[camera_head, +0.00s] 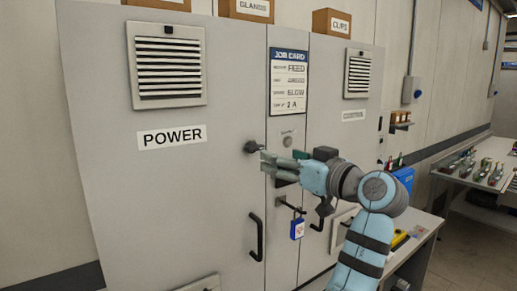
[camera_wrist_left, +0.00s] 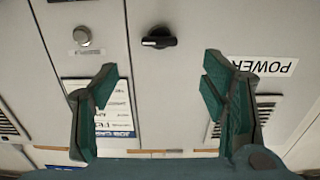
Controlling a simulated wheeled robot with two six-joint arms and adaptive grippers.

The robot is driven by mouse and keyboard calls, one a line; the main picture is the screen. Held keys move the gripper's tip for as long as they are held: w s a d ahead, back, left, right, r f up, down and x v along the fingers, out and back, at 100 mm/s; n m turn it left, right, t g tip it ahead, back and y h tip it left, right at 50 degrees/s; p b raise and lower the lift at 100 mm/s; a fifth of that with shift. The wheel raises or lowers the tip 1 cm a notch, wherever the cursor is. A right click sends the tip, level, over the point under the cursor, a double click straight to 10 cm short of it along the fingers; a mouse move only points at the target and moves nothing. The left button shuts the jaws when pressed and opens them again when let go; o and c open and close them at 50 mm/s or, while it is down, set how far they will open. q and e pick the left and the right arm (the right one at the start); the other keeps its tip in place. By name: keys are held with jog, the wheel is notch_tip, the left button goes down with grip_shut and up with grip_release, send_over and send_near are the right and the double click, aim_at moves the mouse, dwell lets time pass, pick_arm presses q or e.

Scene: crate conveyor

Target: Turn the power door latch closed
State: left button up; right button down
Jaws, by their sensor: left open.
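The power door latch (camera_head: 252,147) is a black knob on the right edge of the grey POWER door (camera_head: 190,200). In the left wrist view the latch (camera_wrist_left: 159,38) shows upside down, its handle lying roughly horizontal, above the gap between the fingers. My left gripper (camera_head: 266,166) is in front of the cabinet, just right of and below the latch in the head view. In the left wrist view its green fingers (camera_wrist_left: 160,82) are spread wide with nothing between them, apart from the latch. The POWER label (camera_head: 172,137) is left of the latch. My right gripper is not in view.
A silver round lock (camera_head: 287,140) and a job card (camera_head: 289,82) are on the centre panel. A blue padlock (camera_head: 297,229) hangs below the gripper. A black door handle (camera_head: 257,237) sticks out under the latch. A workbench (camera_head: 482,180) stands far right.

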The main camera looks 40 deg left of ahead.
aim_at(257, 148)
pick_arm(q)
jog(key=p+x, duration=0.2)
jog(key=x, duration=0.7)
jog(key=shift+a, duration=0.25)
jog(key=shift+w+a, duration=0.15)
jog(key=shift+a, duration=0.35)
jog(key=shift+w+d, duration=0.1)
jog(key=shift+c, duration=0.6)
jog(key=c, duration=1)
